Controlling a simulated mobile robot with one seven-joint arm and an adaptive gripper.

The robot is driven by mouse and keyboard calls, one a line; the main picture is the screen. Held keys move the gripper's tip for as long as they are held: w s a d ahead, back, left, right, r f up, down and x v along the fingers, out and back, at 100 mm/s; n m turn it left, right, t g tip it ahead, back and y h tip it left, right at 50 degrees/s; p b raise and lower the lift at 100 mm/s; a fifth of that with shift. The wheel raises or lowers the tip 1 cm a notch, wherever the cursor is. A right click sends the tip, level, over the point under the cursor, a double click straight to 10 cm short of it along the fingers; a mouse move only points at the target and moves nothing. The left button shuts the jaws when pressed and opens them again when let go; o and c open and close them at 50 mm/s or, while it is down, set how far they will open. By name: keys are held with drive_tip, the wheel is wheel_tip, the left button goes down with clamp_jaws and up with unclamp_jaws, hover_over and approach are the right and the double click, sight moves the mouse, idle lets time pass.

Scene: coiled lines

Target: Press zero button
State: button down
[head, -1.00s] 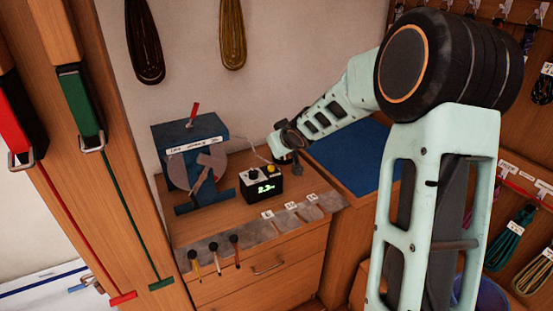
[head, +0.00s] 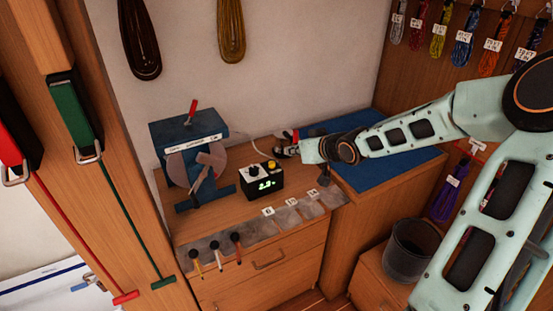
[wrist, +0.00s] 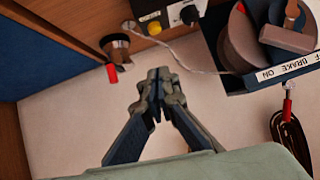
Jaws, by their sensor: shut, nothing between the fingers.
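A small black box (head: 262,182) stands on the wooden counter, with a lit green display whose digits I cannot read clearly. My gripper (head: 279,145) is behind and slightly right of the box in the head view. In the wrist view my gripper (wrist: 158,74) is shut and empty, its fingertips apart from the button.
A blue machine (head: 190,140) with a disc and red-handled lever stands left of the box. A blue mat (head: 385,170) lies to the right.

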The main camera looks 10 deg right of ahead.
drive_tip(key=shift+a, duration=0.1)
drive_tip(key=b, duration=0.2)
hover_over(276, 170)
drive_tip(key=f, duration=0.5)
drive_tip(key=shift+s+d+f, duration=0.25)
drive_tip(key=shift+s+f, duration=0.05)
drive_tip(key=shift+s, duration=0.05)
drive_tip(key=f, duration=0.3)
drive_tip(key=shift+w+a, duration=0.25)
drive_tip(key=shift+w, duration=0.05)
drive_tip(key=shift+w+f, duration=0.1)
drive_tip(key=shift+f, duration=0.4)
